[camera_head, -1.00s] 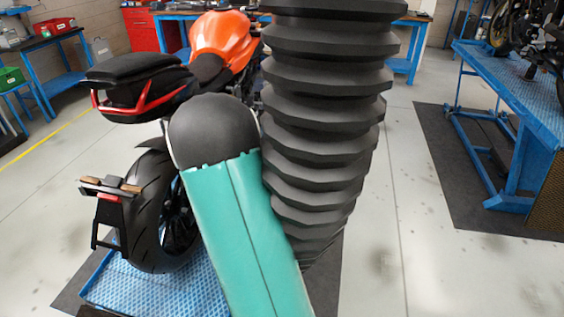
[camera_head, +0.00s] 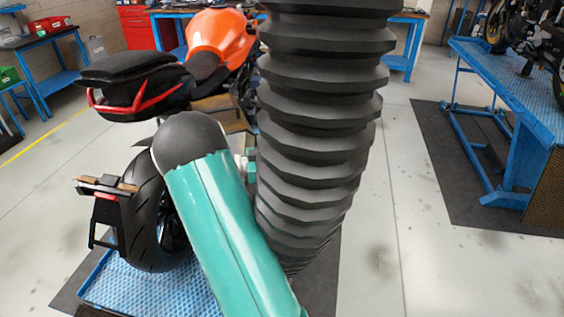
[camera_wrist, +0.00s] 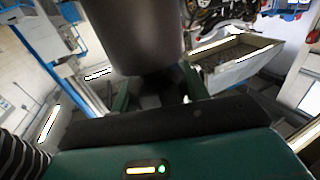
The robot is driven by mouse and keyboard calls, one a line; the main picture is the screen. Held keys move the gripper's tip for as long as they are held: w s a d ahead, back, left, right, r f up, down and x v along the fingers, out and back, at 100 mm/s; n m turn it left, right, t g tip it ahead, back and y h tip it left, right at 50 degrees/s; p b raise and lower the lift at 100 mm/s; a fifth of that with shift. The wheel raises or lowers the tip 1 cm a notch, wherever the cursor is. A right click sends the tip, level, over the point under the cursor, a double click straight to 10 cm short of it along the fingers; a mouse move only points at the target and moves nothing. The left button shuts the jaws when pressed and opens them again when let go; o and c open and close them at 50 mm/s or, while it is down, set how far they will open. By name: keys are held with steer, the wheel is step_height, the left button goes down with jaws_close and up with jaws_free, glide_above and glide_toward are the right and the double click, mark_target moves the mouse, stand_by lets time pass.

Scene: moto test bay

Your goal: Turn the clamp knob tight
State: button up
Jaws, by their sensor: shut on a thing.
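In the wrist view, my gripper (camera_wrist: 154,86) has a dark green finger on each side of a dark part below a large grey-brown cylinder (camera_wrist: 145,30). It is shut on that part, which I take to be the clamp knob (camera_wrist: 152,88); its shape is hard to make out. The cylinder fills the top middle and hides the fingertips. In the head view, my teal arm link and black ribbed column stand in front of the orange motorcycle (camera_head: 222,33). The knob and gripper cannot be made out there.
The motorcycle's rear wheel (camera_head: 150,215) stands over a blue lift platform (camera_head: 150,290). A blue bench (camera_head: 505,85) with another motorcycle is at the right. Blue tables (camera_head: 45,45) stand at the back left. Light floor lies clear between the lift and right bench.

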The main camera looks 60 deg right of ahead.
mark_target(283, 162)
steer(key=shift+d, duration=0.1)
steer(key=o, duration=1)
steer(key=shift+r, duration=0.1)
step_height(283, 162, up, 3)
steer(key=shift+r, duration=0.1)
steer(key=s+a+r, duration=0.9)
steer(key=a, duration=0.2)
steer(key=shift+r, duration=0.35)
